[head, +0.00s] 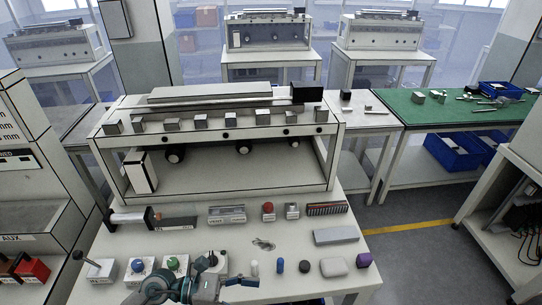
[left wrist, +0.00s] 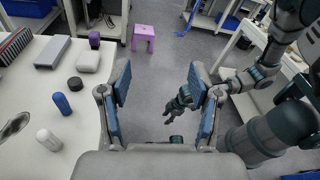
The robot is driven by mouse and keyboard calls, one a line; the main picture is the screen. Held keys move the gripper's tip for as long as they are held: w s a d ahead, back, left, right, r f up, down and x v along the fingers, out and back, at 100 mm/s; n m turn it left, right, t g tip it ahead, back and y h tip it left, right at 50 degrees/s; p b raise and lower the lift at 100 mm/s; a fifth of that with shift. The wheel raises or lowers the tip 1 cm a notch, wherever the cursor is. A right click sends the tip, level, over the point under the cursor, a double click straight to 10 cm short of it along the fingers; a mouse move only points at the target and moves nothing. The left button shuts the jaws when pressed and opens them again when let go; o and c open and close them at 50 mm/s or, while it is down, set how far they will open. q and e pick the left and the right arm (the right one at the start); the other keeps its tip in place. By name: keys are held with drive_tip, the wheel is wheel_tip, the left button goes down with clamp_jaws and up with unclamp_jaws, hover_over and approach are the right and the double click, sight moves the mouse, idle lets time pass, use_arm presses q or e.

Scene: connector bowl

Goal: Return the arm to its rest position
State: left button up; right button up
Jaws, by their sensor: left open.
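My left gripper (head: 243,282) is low in the head view, at the near edge of the white table (head: 215,240), pointing right. In the left wrist view its two blue-padded fingers (left wrist: 160,85) stand wide apart with nothing between them, over the floor beside the table edge. My right gripper (left wrist: 178,105) shows as a dark hand farther off in the left wrist view, over the floor beside my other arm. It is too small to tell whether its fingers are open. It does not clearly show in the head view.
Close to my left gripper are a white cylinder (head: 254,267), a blue cylinder (head: 280,266), a black knob (head: 305,267) and a grey block (head: 334,267). A silver dish (head: 263,244) lies behind them. A large white rack (head: 220,170) stands at the back. A purple stool (left wrist: 143,37) is on the floor.

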use_arm(q)
drive_tip(key=w+a+r+n+t, duration=0.2)
drive_tip(key=w+r+n+t, duration=0.15)
drive_tip(key=n+t, duration=0.6)
drive_tip(key=w+a+r+n+t, duration=0.2)
drive_tip(key=w+n+t, duration=0.2)
drive_tip(key=n+t, duration=0.55)
drive_tip(key=w+a+f+n+g+y, duration=0.1)
drive_tip(key=a+f+n+y, duration=0.4)
drive_tip(key=f+n+y, duration=0.45)
drive_tip(key=w+a+f+n+g+y, duration=0.1)
drive_tip(key=a+f+n+y, duration=0.55)
drive_tip(key=n, duration=0.65)
drive_tip(key=s+a+f+n+g+y, duration=0.1)
drive_tip(key=s+a+f+n+g, duration=0.1)
drive_tip(key=s+f+n+g, duration=0.75)
drive_tip(key=s+d+f+g, duration=0.2)
drive_tip(key=s+f+g, duration=0.3)
drive_tip(key=s+f, duration=0.95)
drive_tip(key=s+f+m+p, duration=0.1)
drive_tip(key=s+f+p, duration=0.2)
drive_tip(key=f, duration=2.1)
drive_tip(key=shift+s+a+h, duration=0.3)
drive_tip(key=shift+s, duration=0.4)
use_arm(e)
drive_tip(key=s+f, duration=0.3)
drive_tip(key=f, duration=0.3)
drive_tip(key=shift+s+d+f, duration=0.3)
drive_tip(key=shift+s+f, duration=0.05)
drive_tip(key=shift+f, duration=0.05)
